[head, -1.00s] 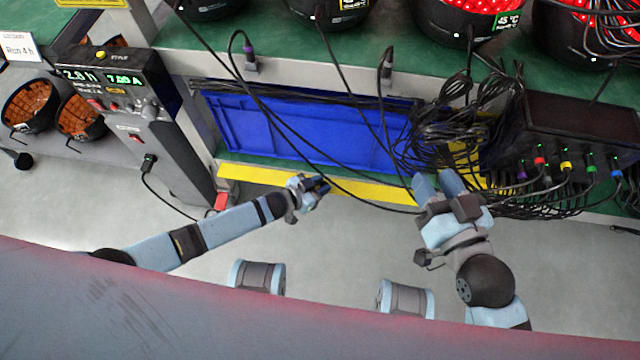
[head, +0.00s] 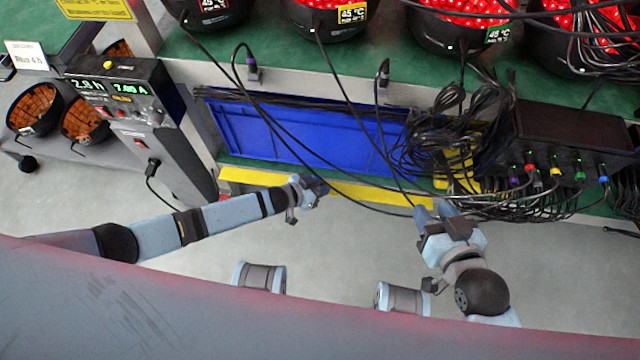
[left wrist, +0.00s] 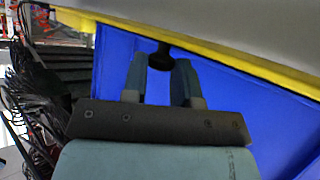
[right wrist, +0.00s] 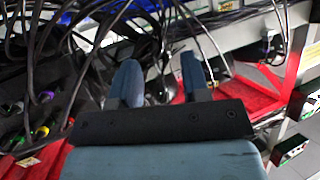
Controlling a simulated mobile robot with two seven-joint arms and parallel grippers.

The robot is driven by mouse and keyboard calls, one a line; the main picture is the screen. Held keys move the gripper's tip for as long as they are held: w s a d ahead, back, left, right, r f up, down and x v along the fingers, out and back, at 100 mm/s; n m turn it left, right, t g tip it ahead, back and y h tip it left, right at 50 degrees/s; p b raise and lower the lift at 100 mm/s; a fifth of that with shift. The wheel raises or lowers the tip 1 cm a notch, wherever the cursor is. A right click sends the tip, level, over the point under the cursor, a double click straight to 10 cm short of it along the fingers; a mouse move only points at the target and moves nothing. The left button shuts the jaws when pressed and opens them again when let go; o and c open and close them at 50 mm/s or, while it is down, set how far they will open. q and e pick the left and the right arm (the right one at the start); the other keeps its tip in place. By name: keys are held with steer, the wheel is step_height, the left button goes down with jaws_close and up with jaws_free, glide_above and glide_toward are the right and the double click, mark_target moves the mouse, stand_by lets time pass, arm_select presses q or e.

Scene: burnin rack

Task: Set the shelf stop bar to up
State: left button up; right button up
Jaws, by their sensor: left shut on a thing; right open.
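The yellow shelf stop bar (head: 372,193) runs along the front edge of the lower shelf, below the blue bin, in the head view. Its edge also shows across the top of the left wrist view (left wrist: 225,55). A small black knob (left wrist: 160,57) sits at this yellow edge, between the left fingertips. My left gripper (head: 318,187) is at the bar's front, shut on the knob; in the head view the gripper hides the knob. My right gripper (head: 433,211) is open and empty near the bar's right end, by the cables; its fingers stand apart in the right wrist view (right wrist: 158,80).
A blue bin (head: 290,130) stands on the shelf behind the bar. Black cables hang in front of it and bunch at the right (head: 440,130), beside a dark box with coloured plugs (head: 565,125). A control post (head: 160,150) stands left. The floor in front is clear.

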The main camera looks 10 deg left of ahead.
arm_select(q)
steer(key=shift+w+a+r+p, duration=0.15)
steer(key=shift+w+r+p, duration=0.25)
steer(key=shift+r, duration=0.1)
steer(key=shift+w+n+g, duration=0.15)
steer(key=shift+n+g, duration=0.15)
steer(key=shift+g, duration=0.2)
steer(key=shift+w+r+g+p, duration=0.1)
steer(key=shift+w+g+p, duration=0.2)
steer(key=shift+g+p, duration=0.2)
steer(key=shift+w+n+g+y+b, duration=0.4)
steer(key=shift+n+g, duration=0.3)
steer(key=shift+g, duration=0.3)
arm_select(e)
steer(key=shift+s+d+f+g, duration=0.35)
steer(key=shift+d+f+g, duration=0.05)
steer(key=shift+f, duration=0.25)
arm_select(q)
steer(key=shift+w+r, duration=0.1)
arm_select(e)
steer(key=shift+r, duration=0.35)
arm_select(q)
steer(key=shift+a, duration=0.1)
steer(key=o, duration=0.8)
steer(key=shift+o, duration=0.4)
arm_select(e)
steer(key=shift+f, duration=0.25)
